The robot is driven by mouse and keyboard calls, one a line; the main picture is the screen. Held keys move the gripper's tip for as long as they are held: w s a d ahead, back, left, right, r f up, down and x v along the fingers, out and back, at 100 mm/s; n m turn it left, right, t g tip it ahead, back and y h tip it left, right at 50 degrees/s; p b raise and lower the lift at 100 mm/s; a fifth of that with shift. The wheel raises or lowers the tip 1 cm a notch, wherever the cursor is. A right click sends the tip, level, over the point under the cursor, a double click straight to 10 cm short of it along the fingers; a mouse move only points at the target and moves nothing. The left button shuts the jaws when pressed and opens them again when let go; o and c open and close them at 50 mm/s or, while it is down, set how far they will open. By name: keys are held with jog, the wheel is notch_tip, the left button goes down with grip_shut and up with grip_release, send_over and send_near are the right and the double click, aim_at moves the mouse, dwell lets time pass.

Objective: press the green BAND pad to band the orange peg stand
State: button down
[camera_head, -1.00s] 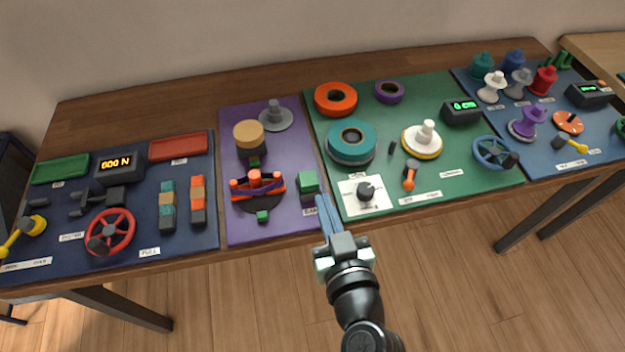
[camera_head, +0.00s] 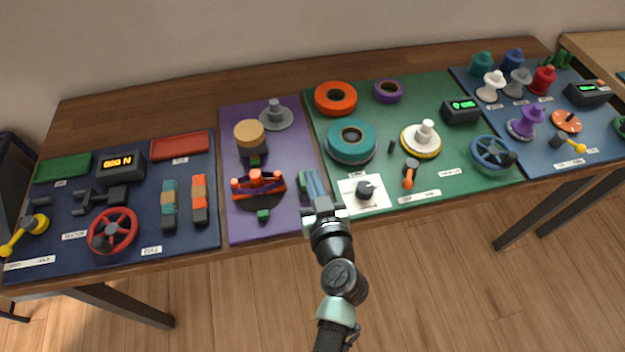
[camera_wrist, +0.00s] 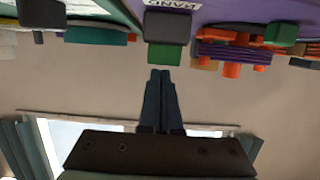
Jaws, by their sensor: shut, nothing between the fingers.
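The orange peg stand (camera_head: 257,184) stands on the purple mat, with orange pegs and a purple band on a dark round base. It also shows in the wrist view (camera_wrist: 232,52). The green BAND pad (camera_head: 303,182) is right of the stand, mostly hidden behind my fingers in the head view. In the wrist view the pad's green face (camera_wrist: 165,54) sits on a grey block beside its label. My gripper (camera_head: 314,178) is shut and empty at the pad's right side. In the wrist view its tips (camera_wrist: 160,73) are just short of the green face; contact cannot be told.
A white card with a black knob (camera_head: 366,189) lies close to the right of my gripper. A teal ring (camera_head: 351,140) is behind it. A tan-topped spool (camera_head: 249,134) and grey flanged piece (camera_head: 275,116) stand farther back on the purple mat (camera_head: 226,150). The table's front edge is below my wrist.

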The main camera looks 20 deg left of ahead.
dwell(0.3)
notch_tip(320, 180, down, 2)
jog(key=b, duration=0.3)
jog(key=shift+f, duration=0.15)
notch_tip(320, 180, up, 5)
jog(key=p, duration=0.3)
jog(key=shift+w+f, duration=0.1)
jog(key=b+v, duration=0.2)
jog(key=v, duration=0.8)
jog(key=shift+f, duration=0.15)
